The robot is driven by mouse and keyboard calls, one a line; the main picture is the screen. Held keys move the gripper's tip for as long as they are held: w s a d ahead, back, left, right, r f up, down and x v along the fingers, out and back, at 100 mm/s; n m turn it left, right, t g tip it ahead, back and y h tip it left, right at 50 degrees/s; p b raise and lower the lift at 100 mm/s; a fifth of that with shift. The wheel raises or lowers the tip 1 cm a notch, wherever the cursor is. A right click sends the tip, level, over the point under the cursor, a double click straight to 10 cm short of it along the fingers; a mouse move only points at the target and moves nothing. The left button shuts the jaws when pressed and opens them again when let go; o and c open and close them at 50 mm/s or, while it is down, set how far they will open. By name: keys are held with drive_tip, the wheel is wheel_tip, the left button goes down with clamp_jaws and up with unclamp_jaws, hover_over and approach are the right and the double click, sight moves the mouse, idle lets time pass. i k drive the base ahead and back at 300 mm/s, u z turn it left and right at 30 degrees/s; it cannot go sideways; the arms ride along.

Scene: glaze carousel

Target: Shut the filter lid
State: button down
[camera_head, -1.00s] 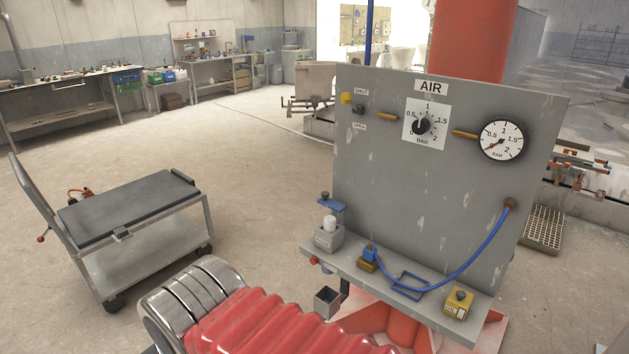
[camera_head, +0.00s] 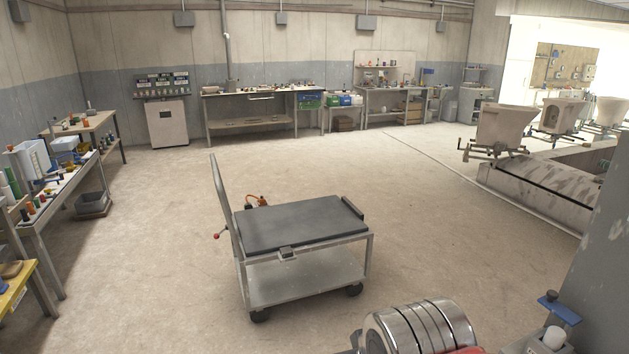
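The filter sits at the bottom right of the picture, cut off by the lower edge. Its blue lid (camera_head: 562,309), with a dark knob on top, is raised above the housing. Below the lid a white filter element (camera_head: 553,338) shows uncovered in the grey housing (camera_head: 530,346), so the lid is open. The hinge or support of the lid cannot be made out clearly. My gripper is not in view; only metal rings and a bit of red cover of my arm show at the bottom, left of the filter.
A grey panel (camera_head: 603,245) rises at the right edge. A cart (camera_head: 308,275) with a dark top stands in the middle. Work tables (camera_head: 60,190) line the left, and a long conveyor base (camera_head: 535,195) lies at the right. The floor around the cart is clear.

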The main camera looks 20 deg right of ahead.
sight(549, 301)
drive_tip(key=z, duration=0.3)
drive_tip(key=i, duration=0.65)
drive_tip(key=z, duration=0.9)
drive_tip(key=i, duration=0.85)
drive_tip(key=z, duration=0.45)
